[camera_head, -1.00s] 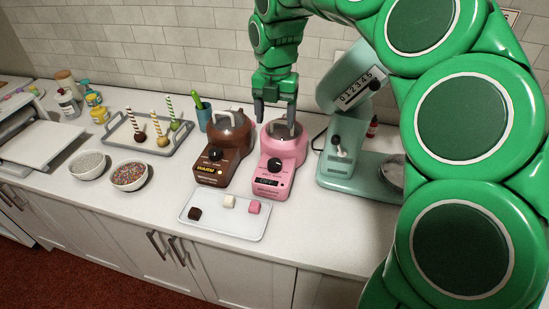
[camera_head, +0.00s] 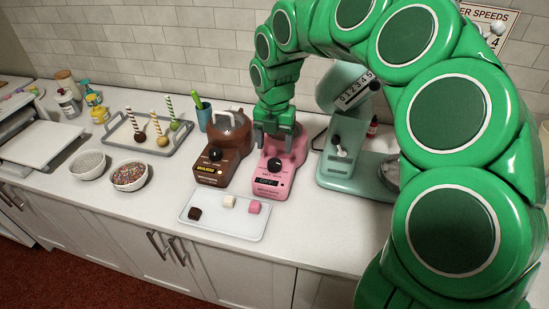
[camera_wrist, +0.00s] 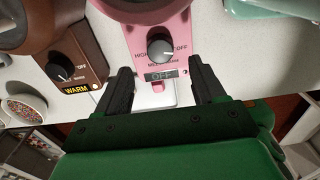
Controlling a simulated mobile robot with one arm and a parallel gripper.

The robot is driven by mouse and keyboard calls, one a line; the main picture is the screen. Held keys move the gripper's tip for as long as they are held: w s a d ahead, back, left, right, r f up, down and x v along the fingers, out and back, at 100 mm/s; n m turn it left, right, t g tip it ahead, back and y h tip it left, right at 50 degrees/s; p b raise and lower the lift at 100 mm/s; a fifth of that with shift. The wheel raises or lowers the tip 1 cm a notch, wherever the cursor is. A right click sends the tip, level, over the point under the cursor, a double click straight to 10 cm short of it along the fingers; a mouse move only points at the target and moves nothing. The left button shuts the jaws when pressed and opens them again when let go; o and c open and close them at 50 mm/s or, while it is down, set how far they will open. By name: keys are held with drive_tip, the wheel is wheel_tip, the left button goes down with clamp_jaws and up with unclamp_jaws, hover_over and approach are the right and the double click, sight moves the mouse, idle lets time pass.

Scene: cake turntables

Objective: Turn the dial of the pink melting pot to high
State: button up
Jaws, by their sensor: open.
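The pink melting pot (camera_head: 271,180) stands on the counter, and its front panel also shows in the wrist view (camera_wrist: 185,30). Its round dial (camera_wrist: 160,48) has a black face with a silvery rim; HIGH is printed to its left and OFF to its right. The display below the dial reads OFF. The dial also shows in the head view (camera_head: 274,165). My gripper (camera_head: 274,139) is over the pot's upper part in the head view and hides part of it. In the wrist view the gripper (camera_wrist: 160,84) is open, its dark fingers apart, with the dial beyond and between them, not touched.
A brown melting pot (camera_head: 211,170) with a display reading WARM stands close on the left. A mint stand mixer (camera_head: 345,165) is on the right. A tray (camera_head: 222,223) with several small cubes lies in front. Bowls and a cake-pop tray are farther left.

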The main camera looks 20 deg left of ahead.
sight(275, 162)
wheel_tip(275, 162, down, 6)
drive_tip(key=shift+f, duration=0.1)
idle(0.4)
drive_tip(key=c, duration=1.1)
drive_tip(key=shift+o, duration=0.2)
